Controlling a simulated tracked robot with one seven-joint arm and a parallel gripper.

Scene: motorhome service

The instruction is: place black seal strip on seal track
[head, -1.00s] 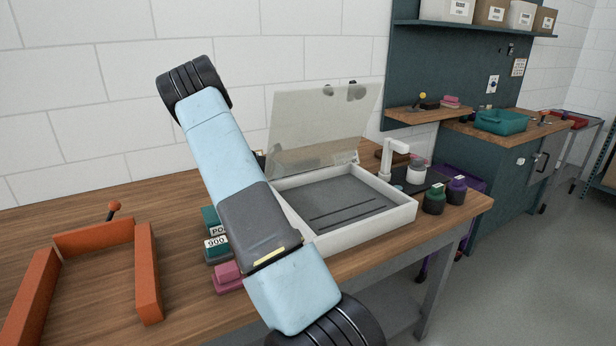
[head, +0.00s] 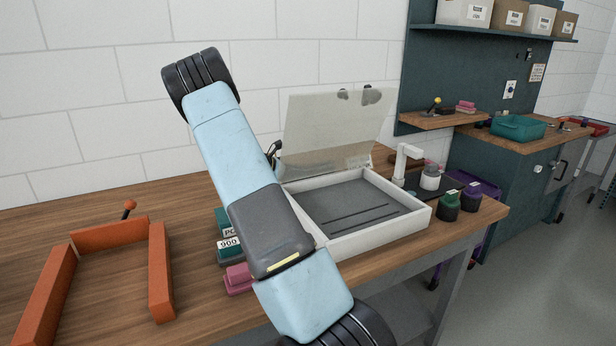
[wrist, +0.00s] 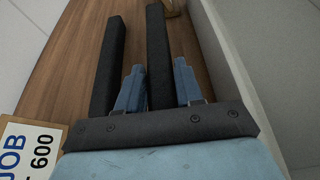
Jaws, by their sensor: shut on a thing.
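In the wrist view my gripper (wrist: 160,65) has its two blue fingers on either side of a long black strip (wrist: 157,35) and is shut on it. A second black bar (wrist: 108,60) runs parallel, outside the left finger; I cannot tell what it rests on. In the head view my arm hides most of the gripper and the held strip; a small dark part (head: 275,150) shows behind the arm. The white tray (head: 415,222) has a grey floor with two dark, slot-like lines (head: 350,218). I cannot tell for certain whether these are the seal track.
A raised translucent lid (head: 325,125) stands behind the tray. Teal and pink blocks (head: 238,278) sit left of it, an orange frame (head: 160,275) farther left. Dark jars (head: 449,205) stand to the right. The wrist view shows a label card (wrist: 30,145). Wood between frame and blocks is clear.

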